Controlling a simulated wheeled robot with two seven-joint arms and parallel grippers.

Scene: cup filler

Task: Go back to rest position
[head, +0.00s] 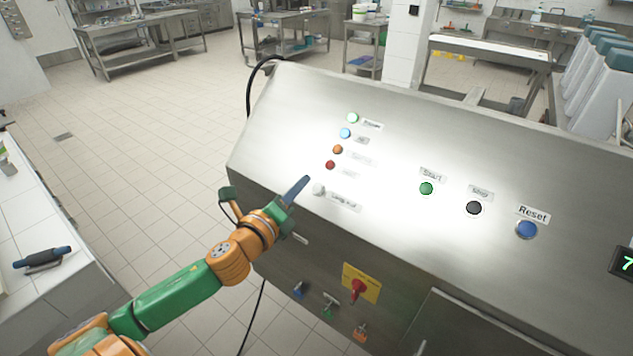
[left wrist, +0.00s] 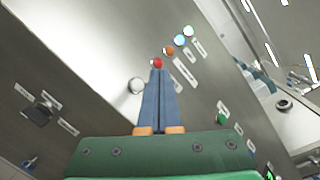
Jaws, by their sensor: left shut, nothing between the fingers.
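My left gripper (head: 303,182) is shut and empty, its blue fingers together beside the sloped steel control panel (head: 400,140). In the head view its tips are left of the small lamp-test knob (head: 319,190) and below the red light (head: 330,165). In the left wrist view the closed fingers (left wrist: 159,72) point toward the red light (left wrist: 158,63), with the knob (left wrist: 137,86) just left of them. Whether the fingers touch the panel I cannot tell. My right gripper is not in view.
The panel carries a green Start button (head: 426,188), a black Stop button (head: 474,208) and a blue Reset button (head: 526,229). A red rotary switch (head: 358,288) on a yellow plate is on the front face. A white tiled counter (head: 40,240) stands at left, with open floor between.

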